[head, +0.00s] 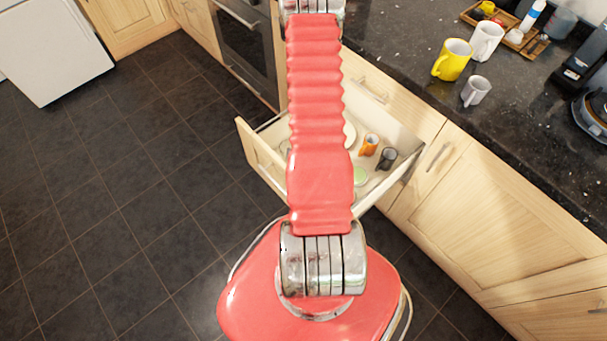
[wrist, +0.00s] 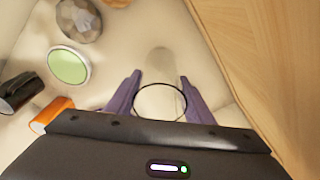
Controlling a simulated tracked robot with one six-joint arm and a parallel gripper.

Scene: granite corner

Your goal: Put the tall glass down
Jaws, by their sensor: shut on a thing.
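The tall glass (wrist: 160,62) is clear and see-through. In the wrist view its round dark rim is nearest the camera and its body runs away toward the pale drawer floor. The purple fingers of my gripper (wrist: 160,77) stand on either side of it, shut on it. The glass is inside or just over the open drawer (head: 262,158), close to a wooden panel (wrist: 245,60) at the right of the wrist view. I cannot tell whether its base touches the drawer floor. In the head view my arm hides the gripper and the glass.
The drawer holds an orange mug (head: 369,144), a dark mug (head: 386,158), a green round thing (head: 360,176) and a grey rounded thing (wrist: 78,18). Yellow (head: 453,60), white (head: 486,41) and grey (head: 475,91) mugs stand on the counter.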

